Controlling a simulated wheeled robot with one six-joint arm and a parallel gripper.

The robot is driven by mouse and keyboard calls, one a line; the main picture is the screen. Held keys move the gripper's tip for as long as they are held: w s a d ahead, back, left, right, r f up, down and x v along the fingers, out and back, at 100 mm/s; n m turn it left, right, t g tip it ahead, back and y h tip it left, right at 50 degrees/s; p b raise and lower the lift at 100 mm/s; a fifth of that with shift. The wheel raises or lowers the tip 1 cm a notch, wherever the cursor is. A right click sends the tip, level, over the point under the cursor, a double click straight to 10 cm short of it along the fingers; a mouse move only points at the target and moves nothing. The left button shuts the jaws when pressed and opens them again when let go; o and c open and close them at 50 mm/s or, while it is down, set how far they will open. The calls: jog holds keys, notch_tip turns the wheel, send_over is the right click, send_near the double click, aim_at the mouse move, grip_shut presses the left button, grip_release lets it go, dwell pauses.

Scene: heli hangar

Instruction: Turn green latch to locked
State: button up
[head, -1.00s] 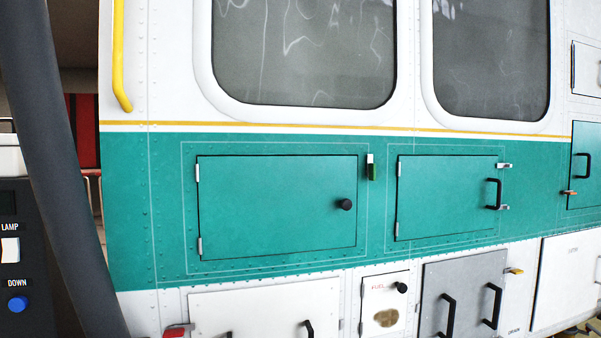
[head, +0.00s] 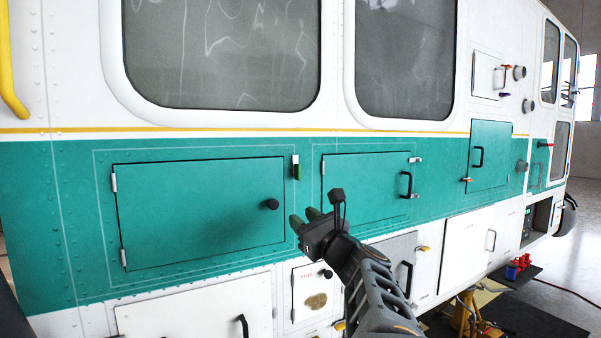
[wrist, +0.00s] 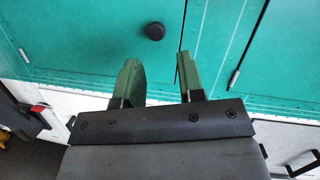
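The green latch (head: 297,168) is a small upright handle with a white upper part, on the teal side panel. It sits just right of the large teal door (head: 200,212). My gripper (head: 304,218) is below the latch in the head view, apart from it, with its fingers toward the panel. In the wrist view the two green fingers (wrist: 159,80) stand apart with nothing between them. The door's round black knob (wrist: 155,31) shows beyond the fingers. The latch is not visible in the wrist view.
A second teal door (head: 365,190) with a black handle is right of the latch. Below are a small white fuel door (head: 313,290) and a grey door (head: 395,255). A red latch (wrist: 38,108) is at the left in the wrist view. The panel around the green latch is flat.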

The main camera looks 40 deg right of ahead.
aim_at(300, 170)
jog(key=d+r+m+t+h+p, duration=0.1)
jog(key=d+r+m+t+h, duration=0.1)
jog(key=d+r+m+h, duration=0.25)
jog(key=shift+y, duration=0.45)
jog(key=p+x, duration=0.1)
jog(key=x, duration=0.3)
jog(key=p+x, duration=0.2)
jog(key=x, duration=0.2)
jog(key=p+x, duration=0.2)
jog(key=x, duration=0.1)
jog(key=shift+w+d, duration=0.3)
jog(key=shift+w, duration=0.1)
jog(key=shift+c, duration=0.4)
grip_shut()
